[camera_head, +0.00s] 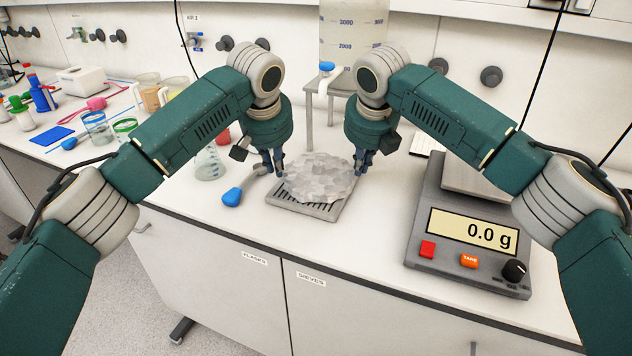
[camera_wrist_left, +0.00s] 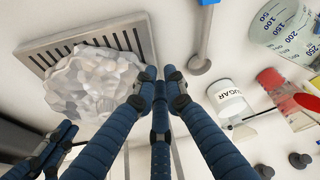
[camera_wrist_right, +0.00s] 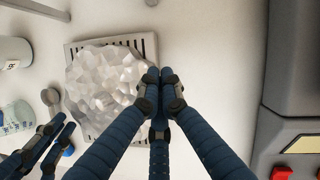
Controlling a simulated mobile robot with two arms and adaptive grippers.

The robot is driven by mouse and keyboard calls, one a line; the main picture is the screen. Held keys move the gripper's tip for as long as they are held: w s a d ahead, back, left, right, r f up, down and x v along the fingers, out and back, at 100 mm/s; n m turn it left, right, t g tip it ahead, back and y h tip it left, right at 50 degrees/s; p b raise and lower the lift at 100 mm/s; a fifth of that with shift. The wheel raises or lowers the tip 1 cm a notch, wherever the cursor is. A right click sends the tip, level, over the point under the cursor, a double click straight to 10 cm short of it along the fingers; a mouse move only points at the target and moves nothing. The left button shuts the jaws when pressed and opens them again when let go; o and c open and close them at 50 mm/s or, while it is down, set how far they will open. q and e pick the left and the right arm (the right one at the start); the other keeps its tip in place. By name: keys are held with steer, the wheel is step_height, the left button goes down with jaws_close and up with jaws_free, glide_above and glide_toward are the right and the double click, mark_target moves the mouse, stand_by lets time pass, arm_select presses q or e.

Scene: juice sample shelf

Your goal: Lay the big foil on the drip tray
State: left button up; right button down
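The big foil (camera_head: 318,178) is a crumpled silver sheet over the drip tray (camera_head: 313,210), a grey slatted plate. I cannot tell whether it rests fully on the slats. It covers most of the tray; some slats show around it. It also shows in the left wrist view (camera_wrist_left: 95,85) and right wrist view (camera_wrist_right: 105,80). My left gripper (camera_head: 272,168) is at the foil's left edge and my right gripper (camera_head: 362,166) at its right edge. Both have fingertips close together, with no foil visible between them. Contact with the foil is unclear.
A blue-handled tool (camera_head: 232,196) lies left of the tray, with a glass beaker (camera_head: 208,164) behind it. A scale (camera_head: 470,235) reading 0.0 g stands right. Counter is free between tray and scale.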

arm_select(q)
steer(key=shift+a, duration=0.2)
arm_select(e)
steer(key=shift+d, duration=0.25)
arm_select(q)
steer(key=shift+a+f, duration=0.1)
steer(key=shift+a, duration=0.1)
arm_select(e)
steer(key=c, duration=2)
jaws_free()
steer(key=shift+d, duration=0.15)
steer(key=shift+f, duration=0.1)
steer(key=shift+r, duration=0.35)
arm_select(q)
steer(key=v, duration=1.2)
steer(key=shift+d, duration=0.1)
arm_select(e)
steer(key=v, duration=1.1)
steer(key=shift+s+r, duration=0.15)
steer(key=shift+s, duration=0.05)
